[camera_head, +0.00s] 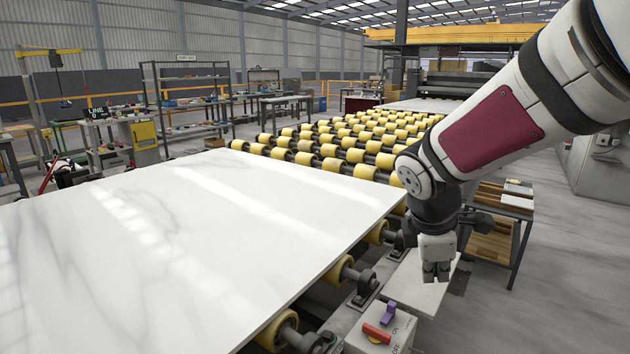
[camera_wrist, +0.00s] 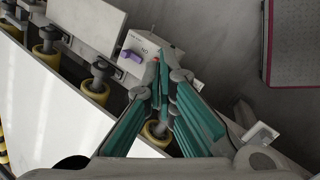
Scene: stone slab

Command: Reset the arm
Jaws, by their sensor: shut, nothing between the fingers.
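My gripper (camera_head: 436,274) hangs pointing down from my arm on the right side of the head view, above the strip beside the roller line. In the wrist view my gripper (camera_wrist: 164,82) shows two green-padded fingers whose tips meet, with nothing held between them. A light grey control box (camera_head: 385,330) stands below and to the left of the gripper in the head view. It carries a purple switch (camera_head: 388,313), a red lever (camera_head: 377,333) and ON and OFF labels. In the wrist view the purple switch (camera_wrist: 131,56) lies left of the fingertips, and the fingers partly hide the box.
A large white stone slab (camera_head: 190,230) lies on the conveyor at left. Yellow rollers (camera_head: 330,150) run behind it and along its right edge. A small table (camera_head: 510,205) with flat pieces stands right of my arm. Open grey floor (camera_head: 550,290) lies at lower right.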

